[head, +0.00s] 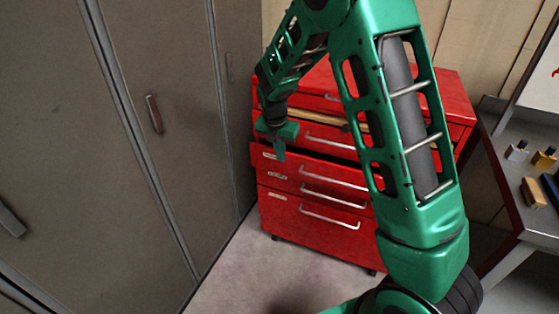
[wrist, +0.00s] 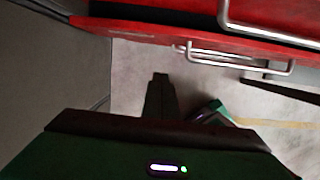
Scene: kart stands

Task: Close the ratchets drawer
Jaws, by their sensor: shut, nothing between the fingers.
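A red tool cabinet (head: 315,225) with several drawers and silver bar handles stands ahead in the head view. A middle drawer (head: 290,167) sticks out past the fronts around it, with a dark gap above it. Small labels on the fronts are too small to read, so I cannot tell which drawer is the ratchets one. My gripper (head: 280,154) is shut and empty, pointing down at the left end of the pulled-out drawer. I cannot tell if it touches. In the wrist view my fingers (wrist: 160,78) are together, apart from a red drawer front (wrist: 140,30) in the picture.
Grey lockers (head: 150,170) stand close on the left of the cabinet. A grey workbench (head: 510,190) with small bottles (head: 517,150) is at the right. The floor (head: 240,275) in front of the cabinet is clear. My arm hides the cabinet's right part.

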